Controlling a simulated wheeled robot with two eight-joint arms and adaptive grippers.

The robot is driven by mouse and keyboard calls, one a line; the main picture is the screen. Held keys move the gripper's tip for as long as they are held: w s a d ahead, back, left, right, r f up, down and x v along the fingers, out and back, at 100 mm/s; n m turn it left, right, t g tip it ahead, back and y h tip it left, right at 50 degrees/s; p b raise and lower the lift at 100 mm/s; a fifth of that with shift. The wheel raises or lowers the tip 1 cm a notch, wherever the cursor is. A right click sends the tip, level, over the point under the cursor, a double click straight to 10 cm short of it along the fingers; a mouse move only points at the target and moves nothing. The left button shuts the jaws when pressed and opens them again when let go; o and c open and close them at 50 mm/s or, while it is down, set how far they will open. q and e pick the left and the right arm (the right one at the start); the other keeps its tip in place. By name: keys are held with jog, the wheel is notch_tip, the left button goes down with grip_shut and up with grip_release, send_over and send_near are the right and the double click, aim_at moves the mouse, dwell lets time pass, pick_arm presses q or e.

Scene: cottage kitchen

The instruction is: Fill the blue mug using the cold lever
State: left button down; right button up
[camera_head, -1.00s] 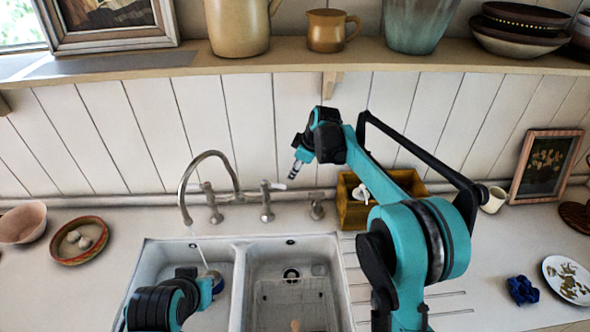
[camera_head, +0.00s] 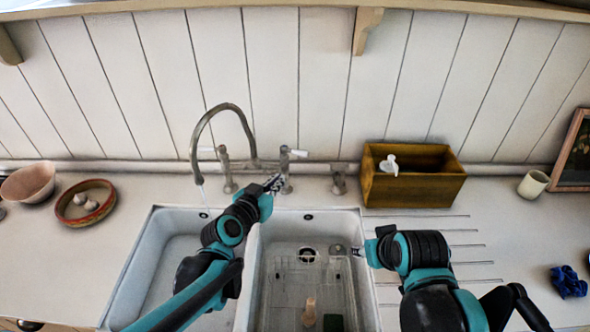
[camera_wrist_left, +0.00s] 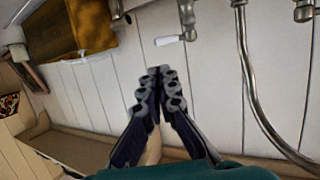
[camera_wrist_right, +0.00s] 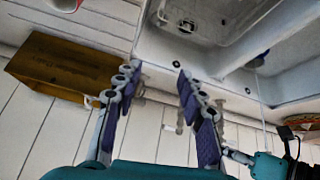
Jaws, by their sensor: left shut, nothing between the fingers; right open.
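The gooseneck tap (camera_head: 240,112) stands behind the double sink, with a thin water stream (camera_head: 203,193) under its spout. It has a left lever (camera_head: 208,150) and a right lever (camera_head: 299,153); I see no hot or cold marking. My left gripper (camera_head: 273,183) is shut and empty, just in front of the right valve. In the left wrist view a white lever handle (camera_wrist_left: 168,40) lies just beyond the fingertips (camera_wrist_left: 157,72). My right gripper (camera_head: 357,252) is open and empty at the right basin's right edge.
A wooden box (camera_head: 420,180) stands right of the tap. A cream cup (camera_head: 533,184) and a blue cloth-like item (camera_head: 568,282) are farther right. Bowls (camera_head: 62,203) sit at left. The right basin (camera_head: 285,285) holds small items.

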pick_arm(q)
notch_tip(320, 180, down, 2)
jog(key=w+f+t+b, duration=0.1)
jog(key=w, duration=0.2)
jog(key=b, duration=0.3)
send_near(303, 154)
jog(key=x, duration=0.4)
jog(key=a+x, duration=0.1)
jog(key=x, duration=0.1)
jog(key=shift+w+d+f, duration=0.1)
jog(key=shift+w+f, duration=0.15)
jog(key=shift+w, duration=0.25)
pick_arm(e)
jog(key=s+d+f+m, duration=0.1)
jog(key=s+f, duration=0.3)
jog(key=f, duration=0.4)
jog(key=shift+s+f+m, duration=0.25)
jog(key=shift+m, duration=0.15)
pick_arm(q)
jog(key=shift+w+d, duration=0.55)
jog(key=shift+d, duration=0.15)
jog(key=shift+w+d, duration=0.2)
jog(key=shift+w, duration=0.15)
pick_arm(e)
jog(key=shift+f, duration=0.1)
pick_arm(q)
jog(key=shift+s, duration=0.1)
